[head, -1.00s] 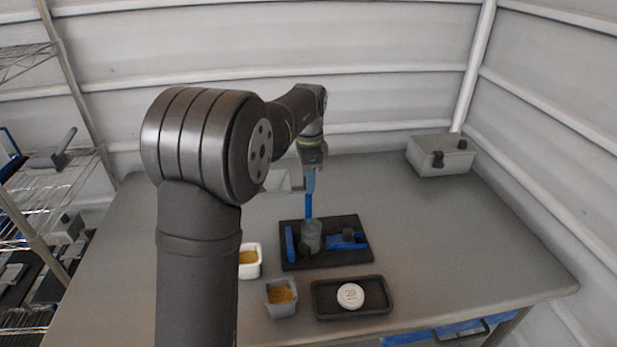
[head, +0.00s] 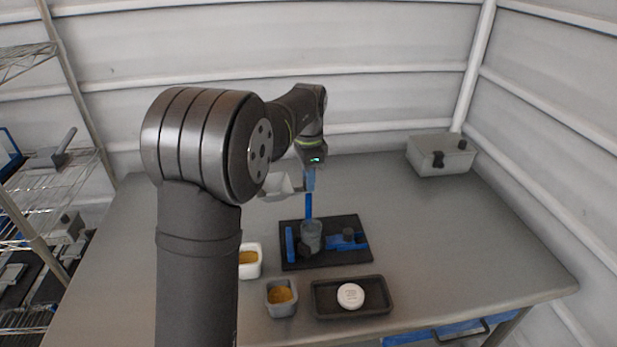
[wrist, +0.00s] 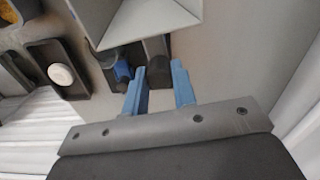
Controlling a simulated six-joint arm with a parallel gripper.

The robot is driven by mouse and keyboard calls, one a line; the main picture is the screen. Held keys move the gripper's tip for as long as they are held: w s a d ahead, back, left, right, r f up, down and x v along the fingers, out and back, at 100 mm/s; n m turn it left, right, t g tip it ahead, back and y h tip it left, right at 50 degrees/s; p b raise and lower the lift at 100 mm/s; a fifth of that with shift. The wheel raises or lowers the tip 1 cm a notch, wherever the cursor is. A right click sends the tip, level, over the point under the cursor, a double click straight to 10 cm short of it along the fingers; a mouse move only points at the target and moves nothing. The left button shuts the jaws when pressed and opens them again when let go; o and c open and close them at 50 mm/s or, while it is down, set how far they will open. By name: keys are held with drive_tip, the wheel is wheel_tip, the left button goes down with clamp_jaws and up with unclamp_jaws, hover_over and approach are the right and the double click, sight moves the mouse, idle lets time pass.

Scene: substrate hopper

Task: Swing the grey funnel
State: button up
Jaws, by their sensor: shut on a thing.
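The grey funnel (head: 277,184) hangs above the bench, left of my gripper (head: 309,182) in the head view, with its arm reaching towards my fingers. In the wrist view its wide mouth (wrist: 152,25) fills the top middle, just beyond the fingers. My gripper's blue fingers (wrist: 160,70) stand on either side of a dark rounded piece, which looks like the funnel's handle; the exact contact is unclear. A blue post (head: 308,206) shows below the gripper. A grey cup (head: 311,231) stands on the black base plate (head: 290,262) below.
A blue slide with a black knob (head: 348,235) lies on the plate's right side. In front are a white bin (head: 256,271), a grey bin (head: 282,309) and a black tray (head: 322,312) with a white disc (head: 350,296). A grey box (head: 440,160) stands at back right. The bench's right side is clear.

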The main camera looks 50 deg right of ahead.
drive_tip(key=n, duration=0.8)
drive_tip(key=shift+n, duration=0.3)
drive_tip(key=n, duration=0.8)
drive_tip(key=o, duration=0.7)
drive_tip(key=shift+r, duration=0.1)
